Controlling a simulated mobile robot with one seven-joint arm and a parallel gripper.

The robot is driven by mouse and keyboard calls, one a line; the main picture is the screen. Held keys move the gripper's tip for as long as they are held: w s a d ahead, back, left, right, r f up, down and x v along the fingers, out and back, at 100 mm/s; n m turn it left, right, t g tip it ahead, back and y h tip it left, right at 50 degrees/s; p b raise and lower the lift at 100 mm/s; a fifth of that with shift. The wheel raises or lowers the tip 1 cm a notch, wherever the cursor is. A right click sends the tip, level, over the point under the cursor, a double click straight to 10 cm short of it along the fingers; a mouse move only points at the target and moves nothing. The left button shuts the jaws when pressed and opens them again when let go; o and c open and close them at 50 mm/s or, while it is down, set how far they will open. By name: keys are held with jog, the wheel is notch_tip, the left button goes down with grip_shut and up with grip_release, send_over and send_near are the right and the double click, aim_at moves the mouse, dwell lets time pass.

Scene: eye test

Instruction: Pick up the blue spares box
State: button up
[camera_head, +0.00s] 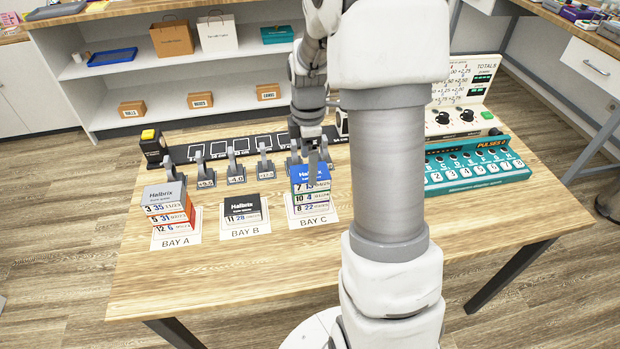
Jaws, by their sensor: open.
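A blue box (310,175) with a white printed label is on top of a stack in BAY C, in the middle of the table. Its top print is too small to read fully, so I cannot confirm the word spares. Below it are a box with a green edge (312,198) and a box labelled 8 22 (312,209). My gripper (314,156) is open, pointing down just above or behind the blue box. I cannot tell whether it touches the box. My arm hides part of the table to the right.
BAY A (178,238) holds a stack with a grey box (164,193) on top. BAY B (246,231) holds a black box (243,208). Small grey numbered stands (236,174) line up behind the bays. A teal PULSES unit (470,170) sits right. The table front (240,285) is clear.

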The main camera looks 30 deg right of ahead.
jog(key=f, duration=0.4)
jog(key=shift+s+d+b, duration=0.1)
jog(key=shift+s+b, duration=0.1)
jog(key=shift+b, duration=0.1)
jog(key=c, duration=1.4)
